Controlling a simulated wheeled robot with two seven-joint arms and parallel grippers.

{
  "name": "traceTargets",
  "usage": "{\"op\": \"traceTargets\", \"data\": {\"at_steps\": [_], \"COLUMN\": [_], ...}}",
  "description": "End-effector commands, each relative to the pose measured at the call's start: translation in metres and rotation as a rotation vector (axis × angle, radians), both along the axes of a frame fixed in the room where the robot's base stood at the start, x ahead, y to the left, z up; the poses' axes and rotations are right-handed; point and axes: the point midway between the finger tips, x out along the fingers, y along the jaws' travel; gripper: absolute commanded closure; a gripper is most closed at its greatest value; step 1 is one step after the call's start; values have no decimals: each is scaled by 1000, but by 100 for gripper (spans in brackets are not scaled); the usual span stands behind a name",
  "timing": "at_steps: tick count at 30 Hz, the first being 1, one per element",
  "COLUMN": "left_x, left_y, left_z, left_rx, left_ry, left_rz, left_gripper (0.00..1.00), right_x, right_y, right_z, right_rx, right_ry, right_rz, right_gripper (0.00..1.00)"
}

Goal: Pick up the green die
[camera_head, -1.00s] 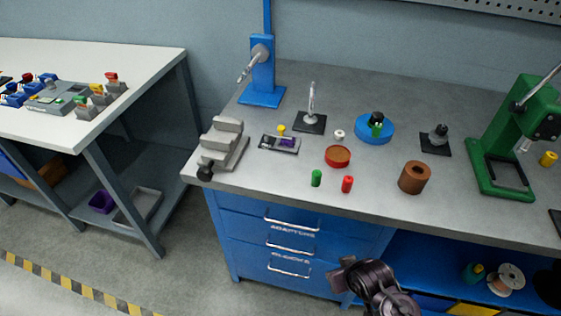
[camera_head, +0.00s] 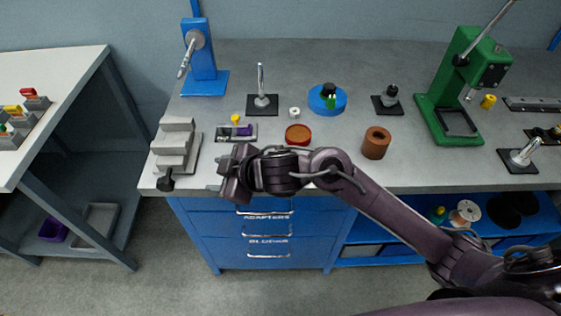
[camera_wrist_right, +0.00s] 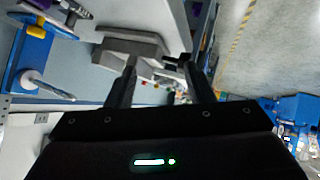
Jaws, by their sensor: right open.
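The short green cylinder that stood by a red one near the bench's front edge a second ago is not visible in the head view now; my right arm crosses that area. My right gripper (camera_head: 218,174) is open and points left over the front of the bench, beside the grey stepped block (camera_head: 176,147). In the right wrist view, the open fingers (camera_wrist_right: 158,64) have nothing clearly between them, with the grey stepped block just beyond. My left gripper is not in view.
On the bench are a red round dish (camera_head: 298,134), a brown ring (camera_head: 376,143), a small tray (camera_head: 237,133), a metal post on a black plate (camera_head: 262,103) and a green press (camera_head: 463,85). A gap separates this bench from the white table (camera_head: 50,75) at left.

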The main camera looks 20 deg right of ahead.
Motion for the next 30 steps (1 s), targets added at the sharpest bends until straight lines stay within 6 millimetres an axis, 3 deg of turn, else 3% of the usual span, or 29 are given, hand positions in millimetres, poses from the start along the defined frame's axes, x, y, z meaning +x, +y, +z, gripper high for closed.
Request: {"op": "traceTargets", "data": {"at_steps": [5, 9, 15, 18, 22, 30], "left_x": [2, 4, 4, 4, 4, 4], "left_y": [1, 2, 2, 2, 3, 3], "left_z": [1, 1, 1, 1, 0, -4], "left_rx": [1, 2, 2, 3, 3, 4], "left_ry": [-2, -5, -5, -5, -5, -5], "left_rz": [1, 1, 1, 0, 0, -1], "left_gripper": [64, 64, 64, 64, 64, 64], "right_x": [15, 24, 27, 26, 24, 27], "right_y": [-19, -70, -147, -169, -178, -168], "right_z": [-8, -10, 7, 15, 14, -14], "right_rx": [-125, -229, -310, -320, -324, -322], "right_ry": [57, 200, 415, 483, 520, 522], "right_rz": [208, 264, 210, 179, 163, 164], "right_gripper": [52, 52, 52, 52, 52, 52]}}
